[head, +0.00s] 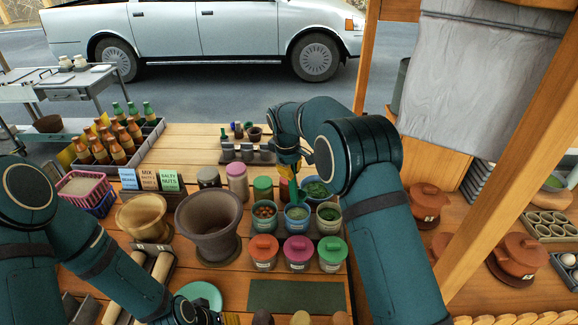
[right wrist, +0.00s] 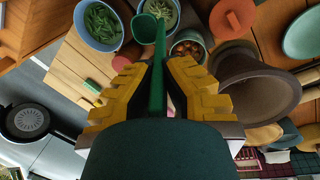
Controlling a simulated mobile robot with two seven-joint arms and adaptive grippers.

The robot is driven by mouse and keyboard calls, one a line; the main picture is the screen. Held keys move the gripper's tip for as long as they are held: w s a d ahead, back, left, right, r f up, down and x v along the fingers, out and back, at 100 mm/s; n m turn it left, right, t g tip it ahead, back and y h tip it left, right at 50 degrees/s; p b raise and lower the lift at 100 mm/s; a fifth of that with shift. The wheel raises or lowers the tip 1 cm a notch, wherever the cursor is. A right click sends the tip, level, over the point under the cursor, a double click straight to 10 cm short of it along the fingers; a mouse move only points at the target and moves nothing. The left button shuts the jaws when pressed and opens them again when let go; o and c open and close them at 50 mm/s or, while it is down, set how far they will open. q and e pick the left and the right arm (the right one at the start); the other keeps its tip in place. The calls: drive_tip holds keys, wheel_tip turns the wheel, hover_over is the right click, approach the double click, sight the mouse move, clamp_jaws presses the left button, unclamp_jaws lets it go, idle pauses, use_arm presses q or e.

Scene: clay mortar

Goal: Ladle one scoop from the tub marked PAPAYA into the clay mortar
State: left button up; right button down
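My right gripper (head: 288,165) is above the open tubs. In the right wrist view its yellow fingers (right wrist: 150,85) are closed around the handle of a green ladle (right wrist: 157,70). The ladle's bowl (right wrist: 145,28) is at the rim of a tub of pale green shreds (right wrist: 162,10); I cannot tell whether it is inside. That tub shows in the head view (head: 297,217); its label is unreadable, so I cannot confirm PAPAYA. The brown clay mortar (head: 210,225) stands left of the tubs, and its hollow shows in the right wrist view (right wrist: 255,75). My left gripper (head: 200,315) is low at the bottom edge, its fingers unclear.
Tubs of red tomatoes (head: 265,217) and green pieces (head: 329,217) flank the pale tub. Lidded tubs (head: 298,254) stand in front. A wooden mortar (head: 145,217) is left of the clay one. Label cards (head: 149,179) and a bottle crate (head: 117,142) stand behind.

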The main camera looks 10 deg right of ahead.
drive_tip(key=shift+s+f, duration=0.1)
drive_tip(key=shift+f, duration=0.75)
use_arm(q)
drive_tip(key=shift+f+b, duration=2.6)
drive_tip(key=shift+f, duration=0.15)
use_arm(e)
wheel_tip(320, 180, down, 9)
drive_tip(key=shift+r, duration=0.2)
wheel_tip(320, 180, up, 8)
drive_tip(key=p, duration=0.4)
drive_tip(key=shift+f+p, duration=0.15)
drive_tip(key=shift+p, duration=0.25)
drive_tip(key=shift+r+p, duration=0.3)
drive_tip(key=shift+r, duration=0.6)
use_arm(q)
wheel_tip(320, 180, up, 5)
drive_tip(key=shift+r, duration=0.1)
drive_tip(key=shift+d, duration=0.1)
use_arm(e)
drive_tip(key=shift+f, duration=0.1)
